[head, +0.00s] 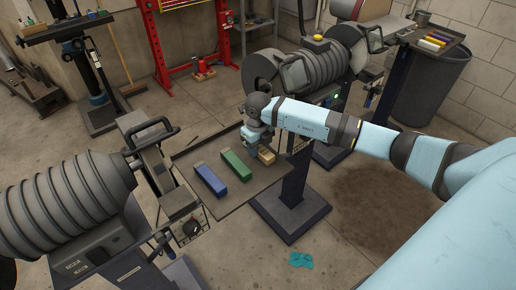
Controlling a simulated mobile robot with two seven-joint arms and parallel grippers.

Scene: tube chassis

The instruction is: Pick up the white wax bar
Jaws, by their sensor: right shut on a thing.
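A pale tan bar (266,157) lies at the right part of a dark tray (222,203), beside a green bar (236,165) and a blue bar (210,179). It is the palest bar on this tray; I cannot tell for sure that it is the white wax bar. My right gripper (262,148) reaches in from the right and is shut on the tan bar from above. The wrist hides the fingers and part of the bar. I cannot tell whether the bar is off the tray. My left gripper is out of view.
Ribbed grey machines stand at the left (60,205) and behind the tray (325,72). A far tray (455,37) at the upper right holds several coloured bars. A teal cloth (301,260) lies on the floor. The tray's front is clear.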

